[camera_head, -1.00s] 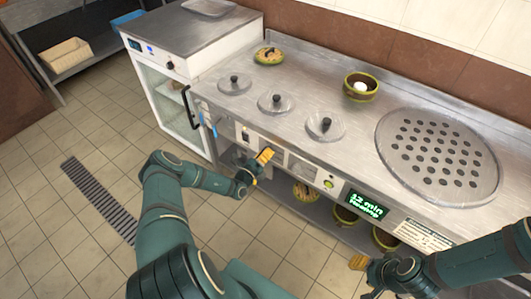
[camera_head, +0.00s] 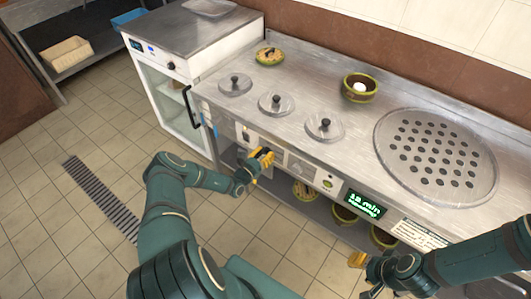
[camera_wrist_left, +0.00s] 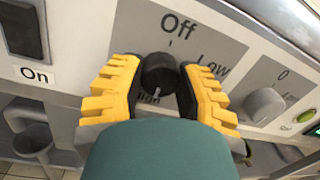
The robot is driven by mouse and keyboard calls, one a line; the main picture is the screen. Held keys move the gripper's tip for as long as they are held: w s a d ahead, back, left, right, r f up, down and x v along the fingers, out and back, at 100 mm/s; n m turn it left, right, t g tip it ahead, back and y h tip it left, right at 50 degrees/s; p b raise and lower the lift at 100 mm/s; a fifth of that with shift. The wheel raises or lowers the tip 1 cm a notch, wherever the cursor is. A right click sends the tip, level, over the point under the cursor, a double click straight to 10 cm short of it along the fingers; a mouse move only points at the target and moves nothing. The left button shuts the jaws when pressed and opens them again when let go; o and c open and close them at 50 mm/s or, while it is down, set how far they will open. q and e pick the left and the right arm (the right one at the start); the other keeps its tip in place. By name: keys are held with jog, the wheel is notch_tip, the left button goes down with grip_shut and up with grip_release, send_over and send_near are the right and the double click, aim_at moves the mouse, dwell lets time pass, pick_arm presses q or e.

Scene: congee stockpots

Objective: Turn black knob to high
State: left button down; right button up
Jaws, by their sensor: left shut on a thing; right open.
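The black knob (camera_wrist_left: 159,74) is on the counter's front panel, between the yellow finger pads of my left gripper (camera_wrist_left: 158,88) in the left wrist view. My left gripper is shut on it. A white mark on the knob's lower edge points down, beside a partly hidden label that looks like "High". "Off" is printed above the knob and "Low" to its right. In the head view the knob (camera_head: 265,152) shows small between the fingers of my left gripper (camera_head: 261,162). My right gripper (camera_head: 361,273) is open and empty in front of the counter, at lower right.
A grey knob (camera_wrist_left: 265,105) sits right of the black knob, and an "On" switch (camera_wrist_left: 22,30) sits left. Several clear lids with black handles (camera_head: 276,103) are on the counter (camera_head: 345,90). A green-lit display (camera_head: 365,204) is further right. Bowls stand on the shelf below.

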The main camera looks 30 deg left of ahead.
dwell(0.3)
pick_arm(q)
jog(key=c, duration=0.5)
grip_release()
jog(key=s, duration=0.4)
jog(key=s+a, duration=0.1)
jog(key=s, duration=0.3)
jog(key=s+f, duration=0.1)
jog(key=s, duration=0.3)
jog(key=shift+a, duration=0.2)
jog(key=shift+w, duration=0.1)
